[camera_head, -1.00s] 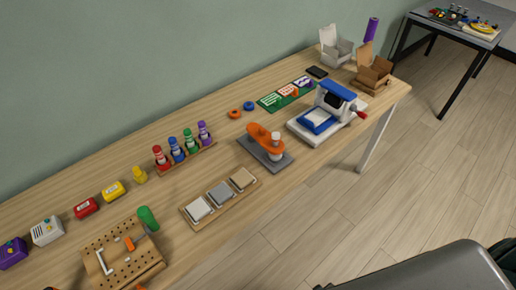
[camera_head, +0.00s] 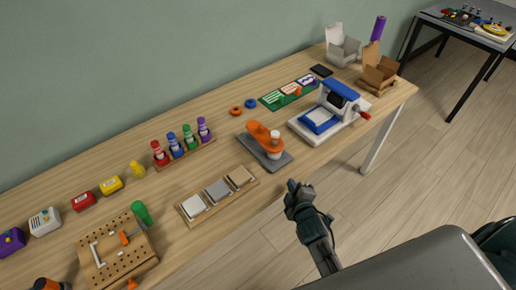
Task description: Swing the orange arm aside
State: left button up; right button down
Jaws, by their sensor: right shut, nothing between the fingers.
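The orange arm (camera_head: 258,130) lies across the top of a dark grey base plate (camera_head: 250,149) on the wooden bench. The arm points from back left to front right. My right gripper (camera_head: 291,186) is shut and empty, off the bench's front edge and in front of the base plate, well apart from the orange arm. My left gripper is not in view.
A blue and white press (camera_head: 312,126) stands right of the base. A wooden tray with three square pads (camera_head: 218,191) lies to its front left, and a rack of coloured bottles (camera_head: 188,155) to its left. The front edge between tray and press is clear.

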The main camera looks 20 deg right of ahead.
jog(key=w+a+r+n+t, duration=0.1)
jog(key=n, duration=0.1)
jog(key=w+a+r+n+t+y, duration=0.1)
jog(key=w+a+n, duration=0.1)
jog(key=w+a+r+n+t+y, duration=0.1)
jog(key=n, duration=0.1)
jog(key=shift+w+a+r+t, duration=0.1)
jog(key=shift+w+a+t, duration=0.25)
jog(key=shift+w+t, duration=0.05)
jog(key=shift+w+a+r+n+t+y, duration=0.3)
jog(key=shift+a+n+y, duration=0.15)
jog(key=shift+n, duration=0.15)
send_near(264, 134)
jog(key=w+a, duration=0.4)
jog(key=shift+w+f, duration=0.2)
